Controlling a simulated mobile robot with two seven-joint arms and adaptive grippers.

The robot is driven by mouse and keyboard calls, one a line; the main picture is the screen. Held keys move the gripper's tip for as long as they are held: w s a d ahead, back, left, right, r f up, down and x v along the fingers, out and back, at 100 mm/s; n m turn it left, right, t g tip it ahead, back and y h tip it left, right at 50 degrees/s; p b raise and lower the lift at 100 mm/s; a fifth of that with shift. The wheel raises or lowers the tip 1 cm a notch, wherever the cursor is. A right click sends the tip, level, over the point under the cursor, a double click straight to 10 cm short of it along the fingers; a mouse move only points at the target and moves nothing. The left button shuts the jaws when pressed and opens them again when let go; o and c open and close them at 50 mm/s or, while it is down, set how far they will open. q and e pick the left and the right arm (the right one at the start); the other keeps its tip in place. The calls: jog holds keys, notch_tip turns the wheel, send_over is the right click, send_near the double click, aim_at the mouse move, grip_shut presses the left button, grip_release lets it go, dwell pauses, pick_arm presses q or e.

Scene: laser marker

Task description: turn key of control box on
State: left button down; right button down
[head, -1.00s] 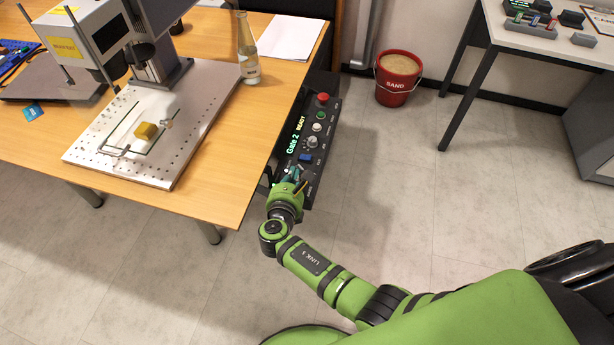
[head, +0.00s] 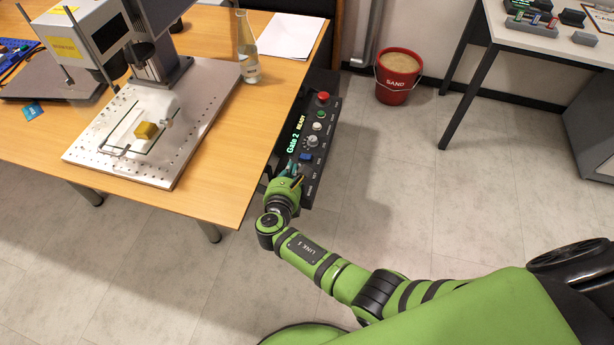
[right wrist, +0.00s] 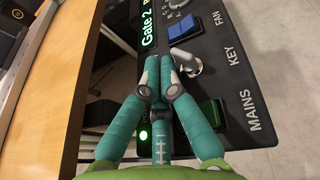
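The black control box (head: 318,140) is mounted beside the table's right edge, with its "Gate 2 READY" display lit green. In the right wrist view, the silver key (right wrist: 187,62) sits at the "KEY" label, between the blue fan switch (right wrist: 184,28) and the green mains switch (right wrist: 208,113). In the head view my right gripper (head: 294,178) is over the box's near end. My left gripper is out of view.
The wooden table (head: 225,190) edge runs close along the box's left side. A bottle (head: 247,50) stands near that edge. A red sand bucket (head: 397,78) stands on the floor to the right. The floor right of the box is clear.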

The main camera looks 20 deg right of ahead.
jog(key=shift+s+d+f, duration=0.1)
jog(key=shift+s, duration=0.15)
jog(key=v, duration=1.1)
jog(key=shift+s+a+r, duration=0.2)
jog(key=shift+a+r, duration=0.1)
